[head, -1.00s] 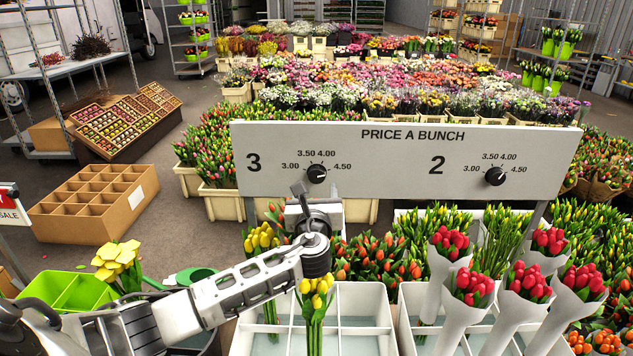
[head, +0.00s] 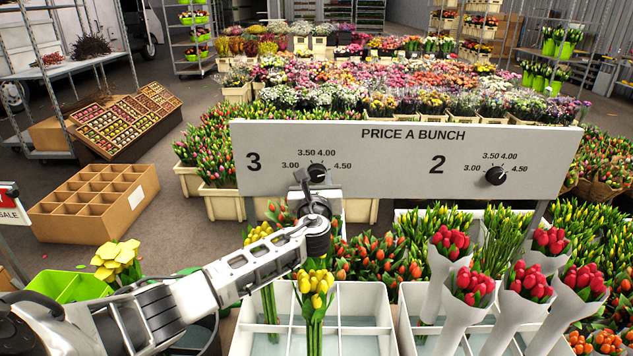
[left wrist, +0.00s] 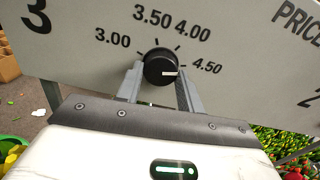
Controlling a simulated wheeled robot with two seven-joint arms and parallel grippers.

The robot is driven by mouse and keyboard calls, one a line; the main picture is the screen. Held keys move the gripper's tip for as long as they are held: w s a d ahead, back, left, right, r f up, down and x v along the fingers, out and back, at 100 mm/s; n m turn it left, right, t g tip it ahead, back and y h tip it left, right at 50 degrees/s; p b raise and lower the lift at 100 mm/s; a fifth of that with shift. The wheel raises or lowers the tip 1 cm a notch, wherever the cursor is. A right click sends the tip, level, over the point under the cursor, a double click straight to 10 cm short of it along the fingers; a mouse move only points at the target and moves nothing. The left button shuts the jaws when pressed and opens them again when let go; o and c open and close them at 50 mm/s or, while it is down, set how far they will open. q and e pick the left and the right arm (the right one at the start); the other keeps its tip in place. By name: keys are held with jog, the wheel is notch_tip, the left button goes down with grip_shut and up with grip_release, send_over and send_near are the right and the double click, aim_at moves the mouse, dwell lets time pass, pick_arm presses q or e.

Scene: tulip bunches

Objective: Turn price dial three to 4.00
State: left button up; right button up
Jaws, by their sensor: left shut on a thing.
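Price dial three (head: 317,172) is a round black knob on the white price board, under the marks 3.00, 3.50, 4.00 and 4.50. In the left wrist view the dial (left wrist: 160,66) has a white pointer line aimed right, just below the 4.50 tick. My left gripper (head: 308,182) is at the dial, and in the left wrist view its two fingers (left wrist: 158,85) stand on either side of the knob, shut on it. The gripper covers the dial's lower part in the head view. My right gripper is not in view.
The price board (head: 400,185) also carries dial two (head: 495,176), to the right. Below it stand white divided crates (head: 360,300) with yellow tulips (head: 314,290) and wrapped red tulips (head: 472,285). A cardboard box (head: 95,205) is at the left.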

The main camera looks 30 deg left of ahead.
pick_arm(q)
jog(key=shift+n, duration=0.4)
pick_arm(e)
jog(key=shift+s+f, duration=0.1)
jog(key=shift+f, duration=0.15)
pick_arm(q)
jog(key=shift+f+n+b, duration=0.1)
jog(key=shift+n+b, duration=0.25)
jog(key=shift+n, duration=0.15)
jog(key=n+b, duration=0.1)
jog(key=n, duration=0.2)
jog(key=shift+d, duration=0.1)
jog(key=shift+n+b, duration=0.4)
jog(key=shift+n, duration=0.6)
jog(key=shift+n+b, duration=0.45)
jog(key=shift+n, duration=1.05)
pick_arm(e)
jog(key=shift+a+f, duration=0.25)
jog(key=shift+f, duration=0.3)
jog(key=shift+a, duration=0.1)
